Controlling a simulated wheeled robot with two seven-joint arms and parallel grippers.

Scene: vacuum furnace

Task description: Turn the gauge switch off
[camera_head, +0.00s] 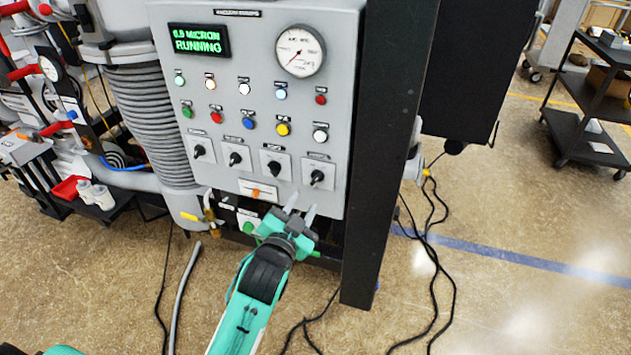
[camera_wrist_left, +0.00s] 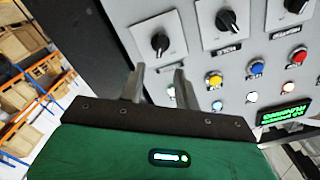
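The grey control panel (camera_head: 245,110) carries a row of black rotary switches: a far-left one (camera_head: 200,151), a second (camera_head: 235,158), a third (camera_head: 273,167) and a far-right one (camera_head: 317,177). Their labels are too small to read, so I cannot tell which is the gauge switch. My left gripper (camera_head: 301,207) is open and empty, just below the far-right switch and apart from it. In the left wrist view, the gripper (camera_wrist_left: 158,80) has its two fingers spread, and the far-right switch (camera_wrist_left: 160,43) lies beyond the fingertips. My right gripper is out of view.
Above the switches are coloured buttons, a round dial gauge (camera_head: 300,51) and a green display (camera_head: 198,41) reading "RUNNING". A black post (camera_head: 385,140) stands right of the panel. A ribbed hose (camera_head: 150,115) is at left. Cables lie on the floor.

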